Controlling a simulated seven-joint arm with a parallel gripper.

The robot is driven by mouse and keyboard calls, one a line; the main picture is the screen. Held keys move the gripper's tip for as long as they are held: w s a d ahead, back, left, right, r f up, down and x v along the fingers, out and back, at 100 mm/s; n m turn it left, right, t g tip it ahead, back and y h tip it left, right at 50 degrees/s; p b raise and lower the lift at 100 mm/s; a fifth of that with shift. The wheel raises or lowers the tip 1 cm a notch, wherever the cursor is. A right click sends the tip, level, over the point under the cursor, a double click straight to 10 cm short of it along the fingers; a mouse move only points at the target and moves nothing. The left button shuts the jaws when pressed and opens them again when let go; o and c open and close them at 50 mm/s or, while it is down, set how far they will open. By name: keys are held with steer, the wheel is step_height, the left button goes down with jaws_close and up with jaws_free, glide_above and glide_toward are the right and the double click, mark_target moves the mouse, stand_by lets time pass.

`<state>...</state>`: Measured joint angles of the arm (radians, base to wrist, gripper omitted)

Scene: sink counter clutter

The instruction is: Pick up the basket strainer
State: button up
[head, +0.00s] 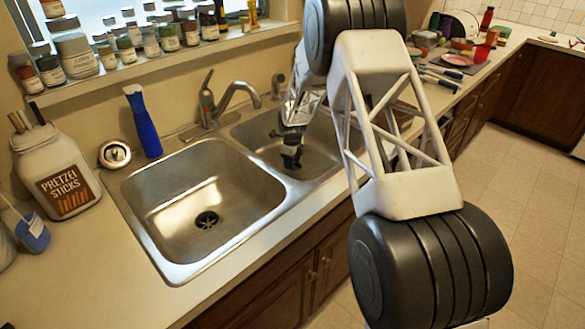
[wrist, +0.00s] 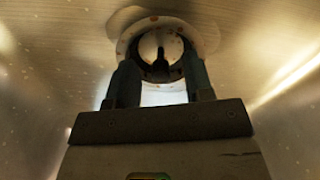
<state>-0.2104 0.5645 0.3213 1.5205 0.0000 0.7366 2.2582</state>
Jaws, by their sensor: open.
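My gripper (head: 291,160) reaches down into the right sink basin in the head view. In the wrist view its two fingers (wrist: 158,72) are apart, with nothing clamped between them. Beyond the fingertips is the basket strainer (wrist: 146,46), a round metal piece with a pale rim and a small dark knob at its centre. It sits at the drain on the basin floor. The fingers flank its near side, and I cannot tell whether they touch it. In the head view my gripper hides it.
The right basin's metal walls (head: 325,125) surround my gripper closely. A faucet (head: 212,103) stands behind the sink. A blue bottle (head: 146,128), a round metal piece (head: 114,154) and a pretzel jar (head: 58,180) stand left. The left basin (head: 190,190) is empty.

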steer(key=shift+c, duration=0.2)
stand_by(0.4)
jaws_close()
